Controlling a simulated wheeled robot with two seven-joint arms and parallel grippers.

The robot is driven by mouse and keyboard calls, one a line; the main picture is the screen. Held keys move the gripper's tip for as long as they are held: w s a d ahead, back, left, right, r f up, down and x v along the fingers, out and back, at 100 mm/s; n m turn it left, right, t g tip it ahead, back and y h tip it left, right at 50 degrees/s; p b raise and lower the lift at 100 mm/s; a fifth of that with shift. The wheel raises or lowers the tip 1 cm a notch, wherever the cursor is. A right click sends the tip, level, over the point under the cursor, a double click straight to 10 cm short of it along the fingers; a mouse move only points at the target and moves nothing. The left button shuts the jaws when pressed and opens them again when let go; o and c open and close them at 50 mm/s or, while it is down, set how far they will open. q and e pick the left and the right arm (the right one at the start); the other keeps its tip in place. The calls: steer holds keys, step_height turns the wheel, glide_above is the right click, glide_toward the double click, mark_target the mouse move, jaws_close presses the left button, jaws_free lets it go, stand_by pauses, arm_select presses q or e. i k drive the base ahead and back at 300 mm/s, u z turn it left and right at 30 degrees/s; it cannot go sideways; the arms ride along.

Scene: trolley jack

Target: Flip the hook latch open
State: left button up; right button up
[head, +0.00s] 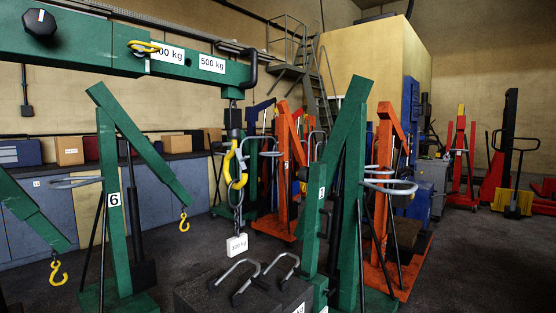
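A yellow hook (239,182) hangs from the end of a green crane boom (190,66), right of the picture's middle left. A dark shackle or swivel piece joins it to the boom above. A grey chain (238,213) hangs at the hook, with a white weight tag (237,245) below it. The hook's latch is too small to make out clearly, and I cannot tell whether it is open or shut. Neither of my grippers shows in the head view.
Dark weight blocks with grey handles (236,274) stand below the hook. Green crane posts (349,190) rise close on the right, and another green crane (115,205) stands on the left. Orange cranes (381,200) stand behind. Open floor lies at the right.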

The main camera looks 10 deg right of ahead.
mark_target(242, 160)
steer(key=u, duration=0.2)
steer(key=i, duration=0.75)
steer(key=u, duration=0.55)
